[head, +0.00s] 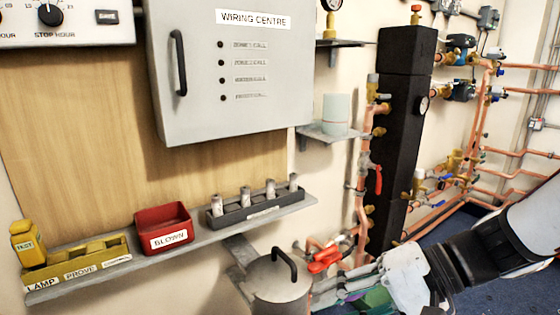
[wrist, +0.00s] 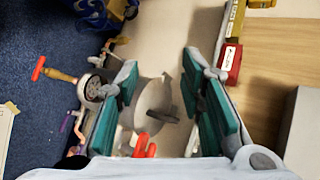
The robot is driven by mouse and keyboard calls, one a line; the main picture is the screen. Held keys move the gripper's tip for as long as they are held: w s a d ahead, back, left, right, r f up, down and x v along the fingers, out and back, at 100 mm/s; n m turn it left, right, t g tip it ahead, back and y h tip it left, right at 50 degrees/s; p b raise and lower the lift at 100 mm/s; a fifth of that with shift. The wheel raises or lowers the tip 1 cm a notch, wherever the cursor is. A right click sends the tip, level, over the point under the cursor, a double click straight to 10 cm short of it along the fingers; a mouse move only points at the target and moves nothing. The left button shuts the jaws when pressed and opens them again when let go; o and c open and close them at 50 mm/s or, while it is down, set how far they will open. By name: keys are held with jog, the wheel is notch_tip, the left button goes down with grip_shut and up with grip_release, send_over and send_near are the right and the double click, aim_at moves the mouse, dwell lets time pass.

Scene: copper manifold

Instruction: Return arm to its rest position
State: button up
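My gripper (head: 335,290) is at the bottom of the head view, right of a grey lidded canister (head: 283,292) with a black handle. My arm reaches in from the right edge. In the wrist view my gripper (wrist: 160,72) has its two teal-padded fingers wide apart with nothing held between them. The canister (wrist: 155,103) shows beyond and between the fingers. A red-handled item (head: 325,261) is just above my gripper in the head view; I cannot tell whether they touch.
A shelf (head: 200,240) holds a yellow tray (head: 85,262), a red BLOWN bin (head: 163,228) and a dark rack (head: 255,211) of small cylinders. A grey WIRING CENTRE box (head: 270,100) hangs above. Copper pipes and a black column (head: 400,140) stand close to my arm. Blue floor (head: 500,290) shows at right.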

jog(key=s+d+r+n+g+h, duration=0.1)
jog(key=s+d+h, duration=0.45)
jog(key=s, duration=0.35)
jog(key=s+d+r+n+h, duration=0.2)
jog(key=s+d+h, duration=0.35)
jog(key=s, duration=0.35)
notch_tip(320, 180, up, 35)
jog(key=t+p, duration=0.3)
jog(key=p, duration=3)
jog(key=shift+t, duration=0.3)
jog(key=shift+a+f, duration=0.1)
